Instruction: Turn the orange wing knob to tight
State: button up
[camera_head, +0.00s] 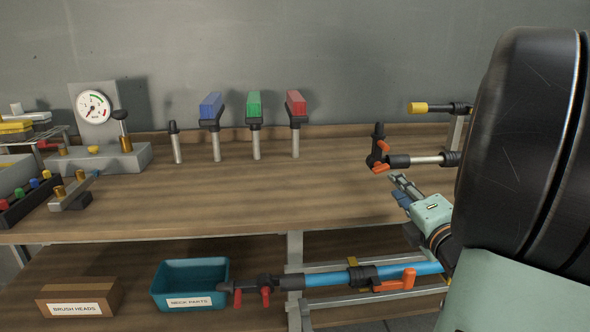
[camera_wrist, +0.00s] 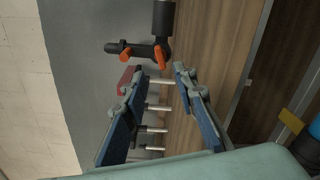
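A dark swivel neck (camera_head: 378,157) sits on the end of a silver pole (camera_head: 425,160) at the right of the bench. It carries two orange parts: an upright orange wing (camera_head: 384,150) and a lower orange lever (camera_head: 381,169). In the wrist view they show as a left orange part (camera_wrist: 126,55) and a right orange part (camera_wrist: 160,55), beyond the fingertips. I cannot tell for sure which is the wing knob, nor how tight it is. My gripper (camera_head: 400,183) is below and right of the neck, apart from it. Its fingers (camera_wrist: 158,76) are spread and empty.
Blue (camera_head: 211,105), green (camera_head: 254,103) and red (camera_head: 296,102) brush heads stand on posts at the back. A gauge block (camera_head: 120,160) is at left. Below, a blue pole (camera_head: 330,278) lies on rails beside a teal bin (camera_head: 215,270). The middle bench is clear.

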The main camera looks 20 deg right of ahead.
aim_at(383, 171)
jog(key=b+x, duration=0.1)
jog(key=x, duration=0.8)
jog(key=shift+c, duration=0.4)
grip_shut()
